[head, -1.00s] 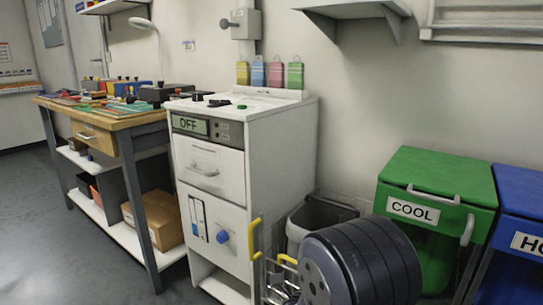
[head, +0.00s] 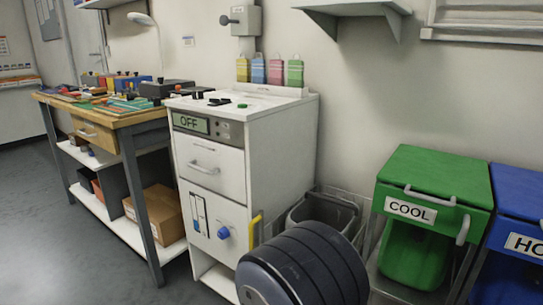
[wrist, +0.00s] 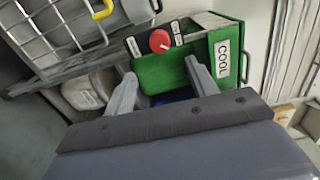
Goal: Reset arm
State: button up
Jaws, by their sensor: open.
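My gripper (wrist: 160,88) shows in the wrist view with its two grey fingers spread apart and nothing between them. Beyond the fingers is the green COOL bin (wrist: 165,65), seen at an angle, with a red knob (wrist: 160,41) on a dark panel near it. In the head view, a dark rounded link of my own arm fills the bottom middle; the gripper itself does not show there.
A white cabinet (head: 268,150) with an OFF display stands left of centre, a cluttered workbench (head: 125,120) further left. A grey waste bin (head: 325,212) is beside the cabinet. The green COOL bin (head: 440,165) and a blue bin (head: 520,200) stand right. A wire basket (wrist: 60,25) shows in the wrist view.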

jog(key=w+d+n+p, duration=0.6)
jog(key=w+n, duration=0.3)
jog(key=n, duration=0.9)
jog(key=shift+r, duration=0.25)
dwell(0.6)
jog(key=shift+d+f, duration=0.1)
dwell(0.4)
